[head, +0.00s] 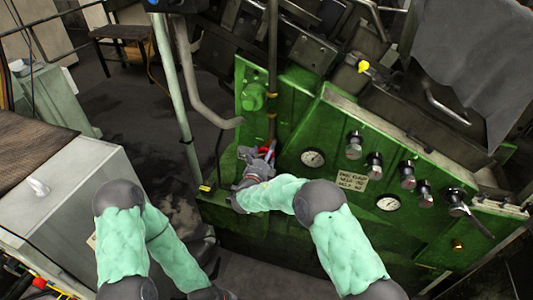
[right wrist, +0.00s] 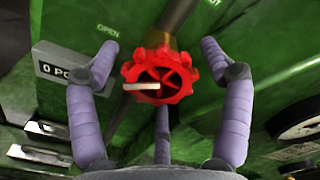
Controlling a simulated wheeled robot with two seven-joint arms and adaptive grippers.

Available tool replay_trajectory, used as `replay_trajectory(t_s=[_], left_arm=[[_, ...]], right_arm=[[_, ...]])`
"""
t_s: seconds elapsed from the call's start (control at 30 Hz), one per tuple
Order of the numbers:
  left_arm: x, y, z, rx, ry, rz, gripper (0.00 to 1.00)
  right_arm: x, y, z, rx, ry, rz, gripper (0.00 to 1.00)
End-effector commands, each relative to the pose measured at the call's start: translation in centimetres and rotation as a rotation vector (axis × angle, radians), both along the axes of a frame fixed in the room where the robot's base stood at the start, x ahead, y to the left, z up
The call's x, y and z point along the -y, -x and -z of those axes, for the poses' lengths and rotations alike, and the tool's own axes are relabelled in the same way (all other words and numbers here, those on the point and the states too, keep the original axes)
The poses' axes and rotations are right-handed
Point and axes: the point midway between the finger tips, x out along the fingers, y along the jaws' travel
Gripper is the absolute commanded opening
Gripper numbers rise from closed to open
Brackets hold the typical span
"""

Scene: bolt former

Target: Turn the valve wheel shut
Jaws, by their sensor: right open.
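The red valve wheel (right wrist: 178,62) sits in the middle of the right wrist view, with a scalloped rim and a pale pointer-like bar across its left half. In the head view only a bit of its red (head: 267,150) shows at the green machine, mostly hidden by my right gripper (head: 262,160). In the right wrist view my right gripper (right wrist: 160,50) is open. Two fingers stand left and right of the wheel with visible gaps, and a third is below it. My left gripper (head: 216,293) is low at the bottom edge, partly cut off; its fingers are unclear.
The green machine panel (head: 300,185) carries gauges (head: 313,158) and several knobs (head: 374,165) right of my right gripper. A pipe (head: 272,70) runs down to the wheel. An "OPEN" mark (right wrist: 107,30) is upper left of the wheel. A grey cabinet (head: 75,190) stands left.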

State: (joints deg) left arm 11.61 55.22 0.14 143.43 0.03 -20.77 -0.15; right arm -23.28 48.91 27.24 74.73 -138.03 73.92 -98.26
Motion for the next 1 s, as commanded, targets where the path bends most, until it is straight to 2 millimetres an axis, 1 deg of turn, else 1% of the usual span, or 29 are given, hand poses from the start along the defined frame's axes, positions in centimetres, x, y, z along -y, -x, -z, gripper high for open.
replay_trajectory(t_s=[0.2,0.23,0.27,0.3,0.37,0.4,0.43,0.63,0.77,0.87,1.0], left_arm=[[0.0,0.0,0.0,0.0,0.0,0.0,0.4],[0.0,0.0,0.0,0.0,0.0,0.0,0.4],[0.0,0.0,0.0,0.0,0.0,0.0,0.4],[0.0,0.0,0.0,0.0,0.0,0.0,0.4],[0.0,0.0,0.0,0.0,0.0,0.0,0.4],[0.0,0.0,0.0,0.0,0.0,0.0,0.4],[0.0,0.0,0.0,0.0,0.0,0.0,0.4],[0.0,0.0,0.1,0.0,0.0,0.0,0.4],[0.0,0.0,0.5,0.0,0.0,0.0,0.4],[0.0,0.0,1.2,0.0,0.0,0.0,0.4],[0.0,0.0,2.7,0.0,0.0,0.0,0.4]], right_arm=[[0.0,0.0,0.0,0.0,0.0,0.0,0.79],[0.0,0.0,0.0,0.0,0.0,0.0,0.77],[0.0,0.0,0.0,0.0,0.0,0.0,0.68],[0.0,0.0,0.0,0.0,0.0,0.0,0.57],[0.0,0.0,0.0,0.0,0.0,0.0,0.4],[0.0,0.0,0.0,0.0,0.0,0.0,0.29],[0.0,0.0,0.0,0.0,0.0,0.0,0.23],[0.1,0.0,0.0,0.001,-0.004,0.001,0.23],[0.1,0.0,0.1,0.008,-0.024,0.002,0.23],[0.1,0.0,0.2,0.018,-0.057,0.002,0.23],[0.1,0.0,0.4,0.045,-0.134,0.003,0.23]])
